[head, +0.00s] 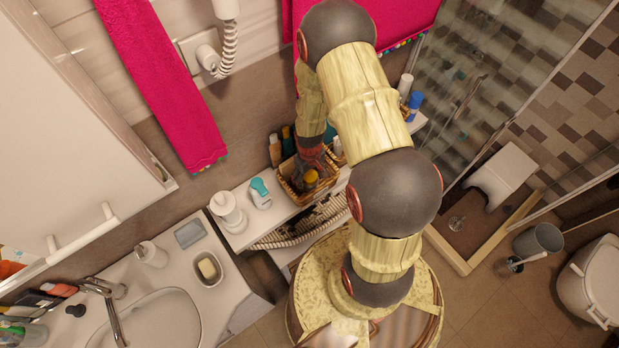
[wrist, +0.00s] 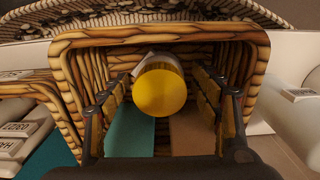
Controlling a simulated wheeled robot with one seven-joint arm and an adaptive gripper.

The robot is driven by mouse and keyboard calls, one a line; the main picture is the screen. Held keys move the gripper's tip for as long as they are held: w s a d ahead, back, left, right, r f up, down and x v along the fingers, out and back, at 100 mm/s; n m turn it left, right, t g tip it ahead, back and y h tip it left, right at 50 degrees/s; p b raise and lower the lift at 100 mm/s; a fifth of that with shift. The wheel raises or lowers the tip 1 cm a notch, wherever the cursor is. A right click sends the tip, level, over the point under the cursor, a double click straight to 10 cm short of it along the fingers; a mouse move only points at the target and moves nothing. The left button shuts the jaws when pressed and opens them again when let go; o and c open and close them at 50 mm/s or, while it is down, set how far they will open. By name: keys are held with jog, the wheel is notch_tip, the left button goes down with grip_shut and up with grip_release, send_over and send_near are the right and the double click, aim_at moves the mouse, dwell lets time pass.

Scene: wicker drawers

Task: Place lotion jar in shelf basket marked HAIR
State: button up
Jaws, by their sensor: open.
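The lotion jar shows as a round yellow lid on a whitish body (wrist: 160,91) in the wrist view, inside a wicker basket (wrist: 160,37). My gripper (wrist: 163,100) reaches into this basket with its jaws open, one finger on each side of the jar; gaps show beside the lid. In the head view my gripper (head: 310,160) is over the wicker basket (head: 291,194) on the white shelf unit, and the yellow lid (head: 311,177) shows beneath it. The jar's base is hidden.
Another wicker basket (wrist: 32,92) stands at left in the wrist view, with small labelled white items near it. Bottles (head: 275,150) stand behind the basket. A white pump bottle (head: 228,212) and a teal-topped item (head: 259,190) stand left on the shelf unit.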

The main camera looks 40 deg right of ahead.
notch_tip(320, 180, up, 12)
jog(key=shift+r, duration=0.1)
notch_tip(320, 180, up, 12)
jog(key=f+t, duration=0.1)
send_over(309, 175)
jog(key=w+a, duration=0.2)
jog(key=a, duration=0.1)
jog(key=s+a+r+t, duration=0.1)
jog(key=s+a+r, duration=0.1)
jog(key=r, duration=0.4)
jog(key=s+a+r+t, duration=0.1)
jog(key=a+r, duration=0.1)
jog(key=r, duration=0.4)
jog(key=s+a+r+t, duration=0.2)
jog(key=s+a+r, duration=0.3)
jog(key=s+r, duration=0.6)
jog(key=shift+s+r+t, duration=0.3)
jog(key=shift+s+r, duration=0.05)
jog(key=shift+r, duration=0.3)
jog(key=shift+f, duration=0.1)
